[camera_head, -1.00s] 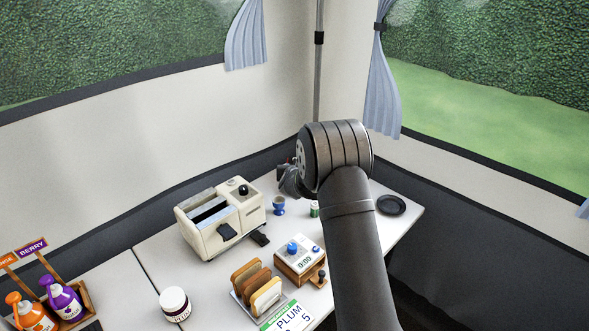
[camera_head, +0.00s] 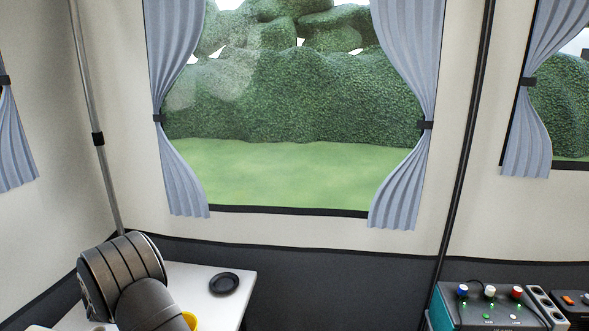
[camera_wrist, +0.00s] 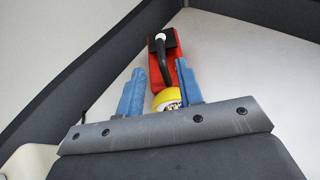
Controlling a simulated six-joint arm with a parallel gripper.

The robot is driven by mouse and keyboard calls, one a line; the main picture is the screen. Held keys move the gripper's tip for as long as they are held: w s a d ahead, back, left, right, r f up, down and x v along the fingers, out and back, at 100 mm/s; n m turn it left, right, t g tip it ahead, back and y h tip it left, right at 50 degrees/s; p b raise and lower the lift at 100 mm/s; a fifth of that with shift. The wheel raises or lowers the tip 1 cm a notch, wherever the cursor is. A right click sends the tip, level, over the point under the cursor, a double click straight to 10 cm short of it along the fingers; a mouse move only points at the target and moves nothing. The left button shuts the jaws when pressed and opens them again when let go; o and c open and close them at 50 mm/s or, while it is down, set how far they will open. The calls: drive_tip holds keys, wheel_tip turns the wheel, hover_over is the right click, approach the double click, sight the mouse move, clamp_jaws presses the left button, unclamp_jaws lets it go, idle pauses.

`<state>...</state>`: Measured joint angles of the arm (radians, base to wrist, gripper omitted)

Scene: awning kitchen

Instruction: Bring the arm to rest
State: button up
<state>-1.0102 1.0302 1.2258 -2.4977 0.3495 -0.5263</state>
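My arm shows at the lower left of the head view, with its dark rounded joint over the table (camera_head: 213,305); the gripper itself is hidden there. In the wrist view my gripper (camera_wrist: 161,85) has its two blue fingers apart, with a gap between them. A red piece (camera_wrist: 168,62) with a black hooked handle (camera_wrist: 160,42) lies beyond and between the fingers. A yellow round thing (camera_wrist: 168,97) shows low between them, partly covered by the right finger. I see no finger pressed on either one. A yellow rim (camera_head: 190,320) also shows behind my arm in the head view.
A black round plate (camera_head: 224,283) lies on the white table near its right edge. A teal box with coloured knobs (camera_head: 490,308) stands at the lower right, past a gap. Tent walls and a dark lower band (camera_head: 330,262) enclose the corner behind.

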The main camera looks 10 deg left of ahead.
drive_tip(key=x, duration=0.8)
drive_tip(key=shift+w+a+f, duration=0.2)
drive_tip(key=shift+w+a, duration=0.05)
drive_tip(key=shift+a, duration=0.05)
drive_tip(key=shift+w+a+f, duration=0.25)
drive_tip(key=shift+f, duration=0.05)
drive_tip(key=shift+r, duration=0.1)
